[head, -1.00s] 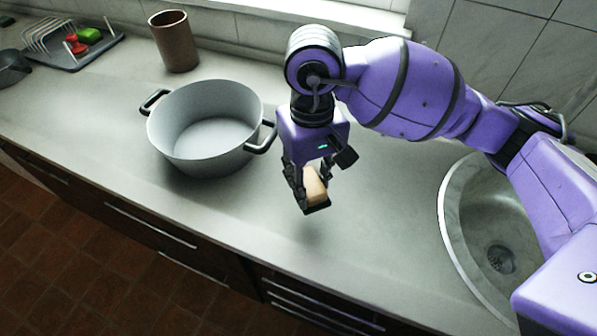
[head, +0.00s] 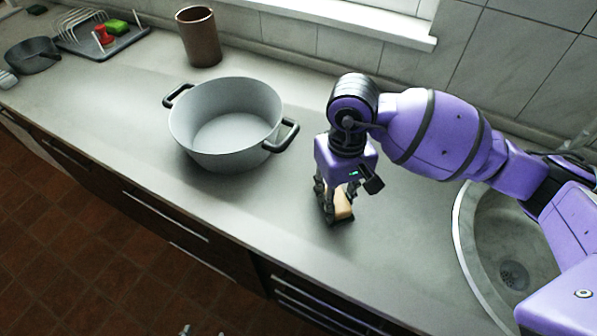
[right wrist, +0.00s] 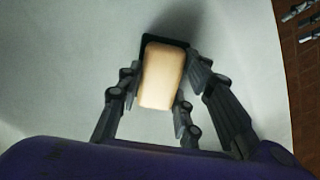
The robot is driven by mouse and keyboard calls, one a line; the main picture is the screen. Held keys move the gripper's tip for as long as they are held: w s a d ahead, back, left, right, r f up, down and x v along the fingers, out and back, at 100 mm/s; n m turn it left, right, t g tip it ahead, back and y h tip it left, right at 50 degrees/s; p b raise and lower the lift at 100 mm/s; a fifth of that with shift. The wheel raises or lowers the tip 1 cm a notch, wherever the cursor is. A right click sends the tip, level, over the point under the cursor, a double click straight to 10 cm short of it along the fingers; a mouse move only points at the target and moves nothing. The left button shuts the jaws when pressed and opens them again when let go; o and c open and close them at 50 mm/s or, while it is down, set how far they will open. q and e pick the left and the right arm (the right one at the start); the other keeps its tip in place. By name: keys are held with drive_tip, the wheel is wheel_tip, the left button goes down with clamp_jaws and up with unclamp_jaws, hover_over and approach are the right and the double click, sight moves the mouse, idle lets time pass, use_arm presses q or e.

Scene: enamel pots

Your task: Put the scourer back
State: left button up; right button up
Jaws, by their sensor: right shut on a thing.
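A tan block with rounded edges and a dark edge along one end, seemingly the scourer (head: 343,206), is in my right gripper (head: 336,206). The right gripper is shut on it from both sides, pointing down at the grey counter, right of the pot. In the right wrist view the scourer (right wrist: 162,76) sits between the two dark fingers of the gripper (right wrist: 160,95). It is low over the counter; I cannot tell if it touches. My left gripper is not in view.
A grey pot (head: 227,130) with black handles stands open just left of my right gripper. A brown cup (head: 199,37) stands behind it. A dish rack (head: 80,32) with red and green items and a dark pan (head: 33,57) are far left. A round sink (head: 507,240) is right.

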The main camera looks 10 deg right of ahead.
sight(337, 195)
drive_tip(key=o, duration=1.2)
drive_tip(key=shift+f, duration=0.1)
drive_tip(key=r, duration=0.8)
drive_tip(key=w+r, duration=0.1)
drive_tip(key=r, duration=0.3)
drive_tip(key=shift+r, duration=0.2)
